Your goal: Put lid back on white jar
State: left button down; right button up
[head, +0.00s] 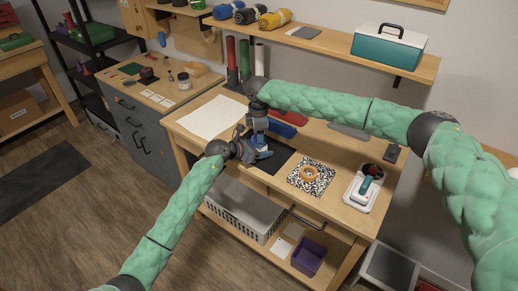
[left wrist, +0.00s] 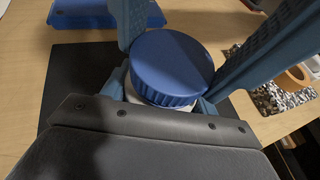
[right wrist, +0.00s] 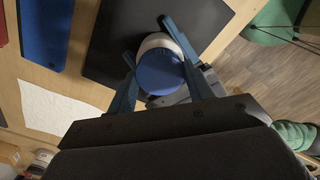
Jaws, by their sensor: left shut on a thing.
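The blue ridged lid (left wrist: 172,66) sits on top of the white jar (left wrist: 147,98), above a black mat (left wrist: 75,75). I cannot tell whether it is tight. The right wrist view also shows the lid (right wrist: 160,74) and the jar's pale body (right wrist: 157,42). My left gripper (head: 244,150) is shut on the white jar, with its fingers low on either side. My right gripper (head: 258,120) comes from above, its fingers straddling the lid with a visible gap; it looks open. In the head view my grippers mostly hide the jar.
On the bench, a white sheet (head: 213,117) lies left and a blue tray (head: 283,129) behind. An orange ring (head: 309,173) on a speckled pad (head: 321,186) and a white tray with a green-handled tool (head: 367,188) stand right. A shelf (head: 330,50) hangs above the back.

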jog(key=shift+c, duration=1)
jog(key=o, duration=1.1)
jog(key=shift+r, duration=2.25)
jog(key=shift+c, duration=0.4)
jog(key=shift+r, duration=1.75)
jog(key=shift+f, duration=4)
